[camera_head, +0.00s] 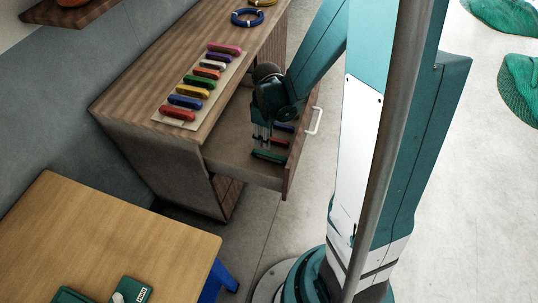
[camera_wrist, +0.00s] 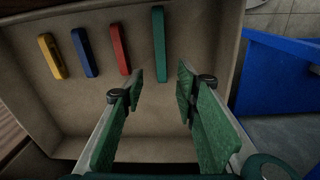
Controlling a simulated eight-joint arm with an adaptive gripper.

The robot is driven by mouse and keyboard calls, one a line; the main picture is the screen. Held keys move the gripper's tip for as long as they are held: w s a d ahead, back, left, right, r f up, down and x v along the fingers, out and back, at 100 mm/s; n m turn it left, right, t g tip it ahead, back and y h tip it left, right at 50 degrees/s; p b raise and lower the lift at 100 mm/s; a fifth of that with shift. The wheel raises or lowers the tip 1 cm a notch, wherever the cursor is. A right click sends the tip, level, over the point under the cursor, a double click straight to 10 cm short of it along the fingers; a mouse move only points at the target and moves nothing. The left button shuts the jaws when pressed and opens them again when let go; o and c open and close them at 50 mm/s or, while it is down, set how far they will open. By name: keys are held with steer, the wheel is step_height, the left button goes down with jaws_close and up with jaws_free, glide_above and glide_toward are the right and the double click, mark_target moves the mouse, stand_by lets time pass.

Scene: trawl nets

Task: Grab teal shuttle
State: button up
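The teal shuttle (camera_wrist: 159,42) is a long thin bar lying in the open drawer (camera_head: 235,163), rightmost of the row in the wrist view. In the head view the teal shuttle (camera_head: 269,156) lies nearest the drawer's near end, just below my gripper (camera_head: 261,142). In the wrist view my gripper (camera_wrist: 161,84) is open, with green finger pads and nothing between them. The shuttle's lower end lines up with the gap between the fingertips. I cannot tell how high the fingertips are above it.
A red shuttle (camera_wrist: 120,49), a blue shuttle (camera_wrist: 85,52) and a yellow shuttle (camera_wrist: 52,56) lie left of the teal one. Drawer walls surround them. Several coloured shuttles lie on a board (camera_head: 169,121) on the cabinet top. A blue bin (camera_wrist: 275,75) stands beyond the drawer.

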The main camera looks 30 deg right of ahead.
steer(key=n, duration=0.1)
glide_above(268, 154)
steer(key=shift+g, duration=0.4)
steer(key=shift+d+f, duration=0.1)
steer(key=shift+f, duration=2.4)
steer(key=shift+f, duration=1.3)
steer(key=shift+f+b, duration=1.05)
steer(key=shift+f, duration=1.55)
steer(key=c, duration=0.9)
